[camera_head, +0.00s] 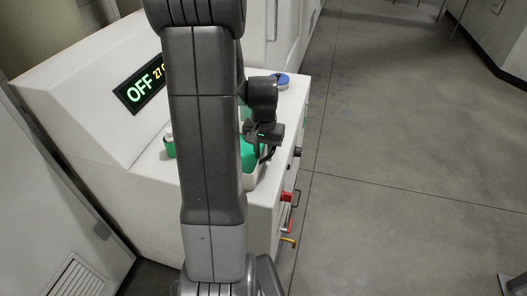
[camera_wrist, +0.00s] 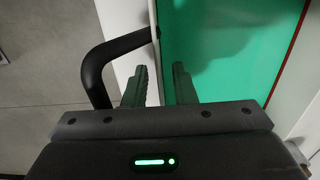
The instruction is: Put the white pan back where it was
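My gripper (camera_head: 266,140) is over the pan's right side. In the wrist view the fingers of my gripper (camera_wrist: 160,75) are apart, close to the rim by the handle. I see no firm grip on the pan.
The grey floor (camera_head: 400,130) to the right is open.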

